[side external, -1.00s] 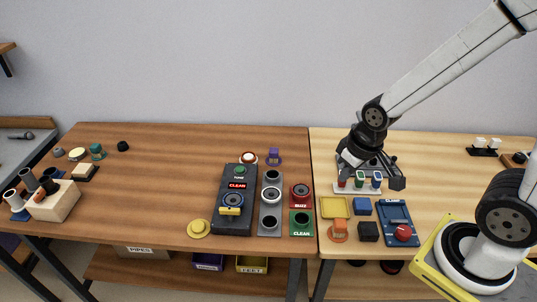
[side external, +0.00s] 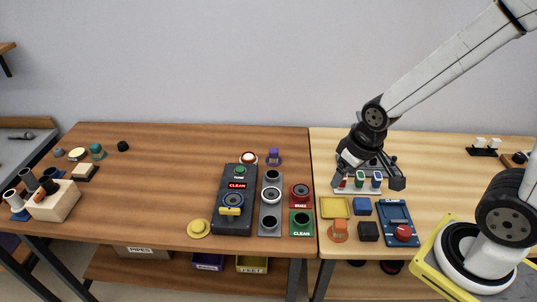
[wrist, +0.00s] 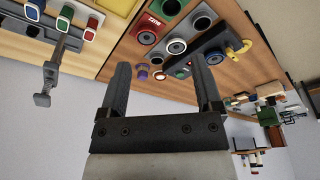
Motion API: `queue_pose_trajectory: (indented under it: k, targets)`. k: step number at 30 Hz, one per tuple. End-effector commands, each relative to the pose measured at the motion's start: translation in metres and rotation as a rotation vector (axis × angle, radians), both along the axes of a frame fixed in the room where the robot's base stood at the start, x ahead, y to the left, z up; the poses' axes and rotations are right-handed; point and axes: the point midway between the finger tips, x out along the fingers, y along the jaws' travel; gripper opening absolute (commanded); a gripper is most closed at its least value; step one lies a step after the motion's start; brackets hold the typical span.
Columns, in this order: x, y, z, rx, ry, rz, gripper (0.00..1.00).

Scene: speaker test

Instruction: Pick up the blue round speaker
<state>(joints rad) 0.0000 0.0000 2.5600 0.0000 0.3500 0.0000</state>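The blue round speaker (side external: 233,200) sits face up in the dark test box (side external: 232,225) on the left table, with a yellow clamp (side external: 230,211) at its front edge. In the wrist view the speaker (wrist: 214,58) shows in the upper right, with the yellow clamp (wrist: 240,48) beside it. My gripper (side external: 394,172) is above the right table, well to the right of the speaker. In the wrist view its fingers (wrist: 162,70) are wide apart with nothing held between them.
A grey tray (side external: 260,208) holding a white-ringed speaker (side external: 271,194) stands right of the box. Red (side external: 308,204) and green (side external: 293,232) pads lie beyond it. A purple item (side external: 274,156) stands behind.

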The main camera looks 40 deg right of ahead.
Motion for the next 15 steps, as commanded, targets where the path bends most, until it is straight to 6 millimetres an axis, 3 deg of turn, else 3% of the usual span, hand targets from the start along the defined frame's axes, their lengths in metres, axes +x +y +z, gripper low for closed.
queue_pose_trajectory:
  k: [10, 15]
  targets:
    - [0.002, 0.0, 0.0, 0.003, 0.001, -0.01, 1.0]
    - [0.014, 0.003, -0.001, 0.032, 0.01, -0.085, 1.0]
